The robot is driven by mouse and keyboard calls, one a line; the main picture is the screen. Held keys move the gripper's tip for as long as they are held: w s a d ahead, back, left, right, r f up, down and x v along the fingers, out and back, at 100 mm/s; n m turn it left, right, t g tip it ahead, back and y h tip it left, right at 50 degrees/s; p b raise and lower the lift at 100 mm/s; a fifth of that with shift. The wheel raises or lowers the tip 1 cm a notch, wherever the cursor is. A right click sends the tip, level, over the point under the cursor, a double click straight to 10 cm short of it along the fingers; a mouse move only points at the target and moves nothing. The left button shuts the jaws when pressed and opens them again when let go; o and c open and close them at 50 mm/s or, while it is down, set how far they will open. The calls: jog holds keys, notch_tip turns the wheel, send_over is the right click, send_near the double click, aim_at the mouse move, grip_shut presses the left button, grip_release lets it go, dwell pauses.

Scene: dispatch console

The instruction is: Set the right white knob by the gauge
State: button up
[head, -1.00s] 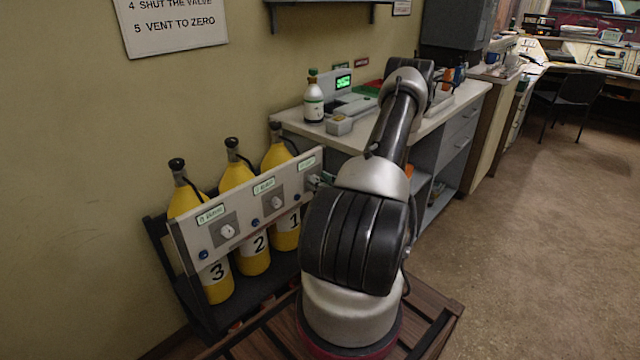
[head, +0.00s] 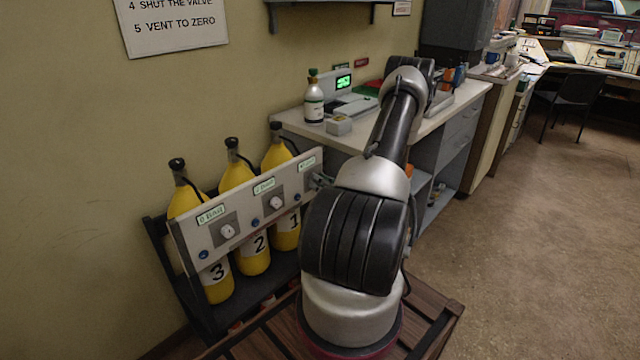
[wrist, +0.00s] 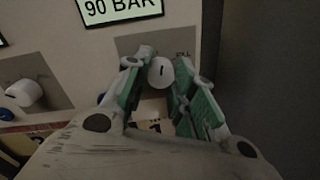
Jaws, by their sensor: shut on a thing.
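The right white knob (wrist: 162,72) sits on its grey plate in the wrist view, with a short dark mark on its face. My gripper (wrist: 157,67) has one green-padded finger on each side of it and is shut on it. The gauge (wrist: 120,10) above the knob reads 90 BAR; its top is cut off. In the head view the light panel (head: 243,236) carries three small gauges. The right gauge (head: 307,164) is too small to read there. My gripper (head: 320,181) is at the panel's right end, partly behind my arm, and hides the right knob.
The middle knob (head: 277,203) and left knob (head: 228,231) are on the same panel, under gauges reading 0 BAR. Yellow cylinders (head: 184,201) stand behind the panel in a dark rack. A counter (head: 350,140) with a bottle and devices lies beyond. Open floor is at the right.

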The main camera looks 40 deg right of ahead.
jog(key=m, duration=0.9)
jog(key=shift+y, duration=0.3)
dwell(0.3)
jog(key=o, duration=1.1)
jog(key=shift+c, duration=0.2)
jog(key=s, duration=1.2)
jog(key=shift+d+r, duration=0.3)
jog(key=shift+d, duration=0.05)
